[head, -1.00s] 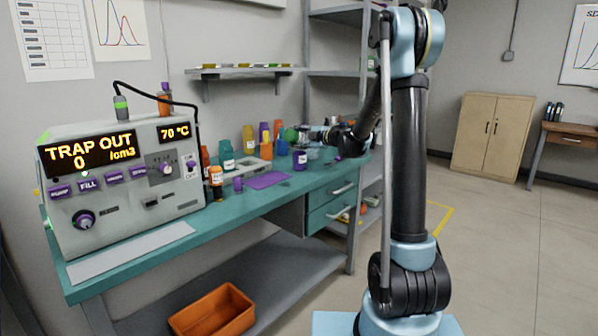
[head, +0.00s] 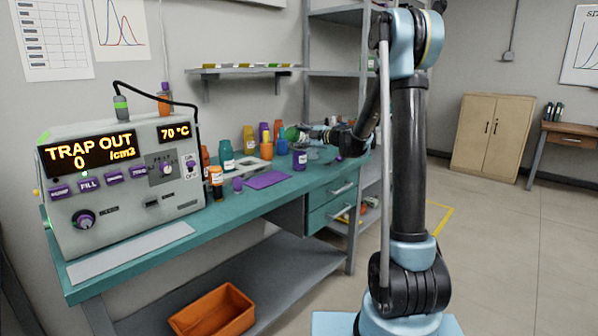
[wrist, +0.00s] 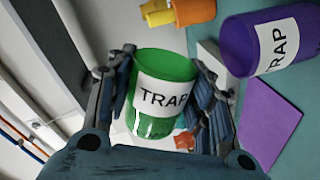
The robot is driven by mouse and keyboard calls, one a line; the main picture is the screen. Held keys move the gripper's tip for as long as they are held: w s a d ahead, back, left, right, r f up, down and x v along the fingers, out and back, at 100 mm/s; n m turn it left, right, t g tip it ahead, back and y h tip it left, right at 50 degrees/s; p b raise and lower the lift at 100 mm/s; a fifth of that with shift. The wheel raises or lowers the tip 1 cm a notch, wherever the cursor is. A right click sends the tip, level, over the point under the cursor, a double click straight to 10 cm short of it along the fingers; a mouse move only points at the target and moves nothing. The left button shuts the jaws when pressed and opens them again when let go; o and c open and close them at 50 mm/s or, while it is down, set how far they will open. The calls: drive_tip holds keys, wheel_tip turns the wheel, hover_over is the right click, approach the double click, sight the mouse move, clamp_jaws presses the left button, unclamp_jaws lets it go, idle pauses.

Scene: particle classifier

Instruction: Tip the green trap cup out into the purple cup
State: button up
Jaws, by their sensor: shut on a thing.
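The green trap cup (wrist: 165,66) is between the two fingers of my gripper (wrist: 163,75), which is shut on it. Its white TRAP label faces the wrist camera. In the head view the green cup (head: 291,133) is small, held above the bench and close over the purple cup (head: 299,158). In the wrist view the purple cup (wrist: 240,45), also labelled TRAP, is at the upper right, apart from the green cup. The two cups lean at clearly different angles there, so the green cup is tilted relative to the purple one. I cannot make out their contents.
A purple mat (head: 268,180) lies on the teal bench (head: 240,205) left of the purple cup. Orange and teal bottles (head: 226,155) and a grey machine reading TRAP OUT 0 (head: 120,175) stand further left.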

drive_tip(key=shift+w+d+m, duration=0.2)
drive_tip(key=shift+w+m, duration=0.05)
drive_tip(key=shift+m, duration=0.45)
drive_tip(key=shift+w+d+m, duration=0.15)
drive_tip(key=shift+w+m, duration=0.05)
drive_tip(key=shift+m, duration=0.5)
idle(1.2)
idle(0.7)
drive_tip(key=n, duration=0.1)
drive_tip(key=s+n, duration=0.1)
drive_tip(key=shift+a+n, duration=0.4)
